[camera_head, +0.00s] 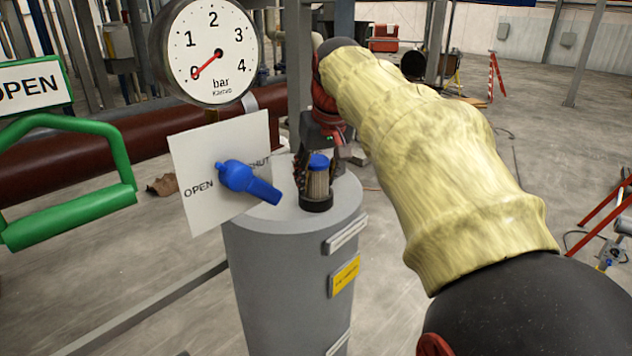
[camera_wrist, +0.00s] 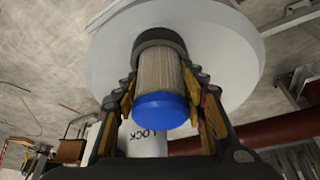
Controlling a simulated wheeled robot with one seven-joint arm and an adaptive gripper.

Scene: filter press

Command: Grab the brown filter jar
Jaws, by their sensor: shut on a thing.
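The filter jar (camera_head: 318,178) has a brown pleated body and a blue cap, and stands upright in a dark round holder (camera_head: 316,203) on top of a grey cylinder (camera_head: 285,235). In the wrist view the jar (camera_wrist: 157,75) shows between my fingers with its blue cap nearest the camera and its far end in the dark holder (camera_wrist: 160,38). My gripper (camera_head: 318,172) comes from above and behind and is shut on the jar, one finger on each side of it. In the wrist view the fingers (camera_wrist: 162,105) flank the cap and body.
A blue valve handle (camera_head: 248,182) sits in front of an OPEN/SHUT plate (camera_head: 222,170) left of the jar. A pressure gauge (camera_head: 212,52) reading near zero stands above it. A green handle (camera_head: 70,185) is at far left. A dark red pipe (camera_head: 110,150) runs behind.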

